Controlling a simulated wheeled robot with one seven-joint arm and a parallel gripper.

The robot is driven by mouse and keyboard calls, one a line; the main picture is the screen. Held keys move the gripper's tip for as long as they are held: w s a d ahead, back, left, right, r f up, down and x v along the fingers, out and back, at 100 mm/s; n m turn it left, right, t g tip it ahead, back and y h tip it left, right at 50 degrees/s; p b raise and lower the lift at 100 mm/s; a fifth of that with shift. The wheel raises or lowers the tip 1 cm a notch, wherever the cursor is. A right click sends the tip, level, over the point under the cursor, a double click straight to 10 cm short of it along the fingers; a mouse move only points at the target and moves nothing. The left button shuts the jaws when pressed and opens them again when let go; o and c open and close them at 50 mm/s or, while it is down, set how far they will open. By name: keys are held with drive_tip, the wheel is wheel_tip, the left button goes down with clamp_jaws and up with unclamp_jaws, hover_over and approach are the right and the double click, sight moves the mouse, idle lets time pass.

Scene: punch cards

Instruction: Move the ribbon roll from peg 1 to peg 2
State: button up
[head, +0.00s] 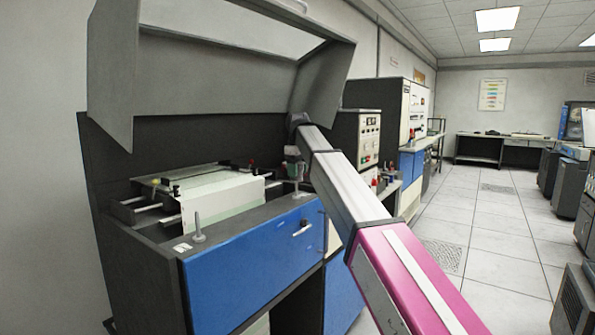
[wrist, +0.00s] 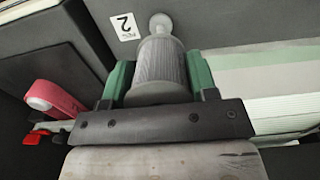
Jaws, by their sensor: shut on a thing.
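The ribbon roll (wrist: 157,68) is a grey, finely ribbed cylinder in the wrist view. My gripper (wrist: 160,78) is shut on it, with a green finger on each side. Peg 2 (wrist: 160,23), a pale metal post with a rounded part showing, is just past the roll's far end, beside a white label (wrist: 124,27) reading 2. I cannot tell whether the roll is around the peg or apart from it. In the head view my gripper (head: 293,153) is just above peg 2 (head: 299,182). Peg 1 (head: 198,230) stands bare at the cabinet's front left corner.
The blue-fronted cabinet (head: 240,268) has a raised grey lid (head: 215,65) over my gripper. Pale paper (head: 222,200) lies between the pegs' area and the rear mechanism.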

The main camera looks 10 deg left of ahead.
drive_tip(key=shift+f, duration=2.85)
idle(1.4)
drive_tip(key=o, duration=1.2)
drive_tip(key=shift+o, duration=0.2)
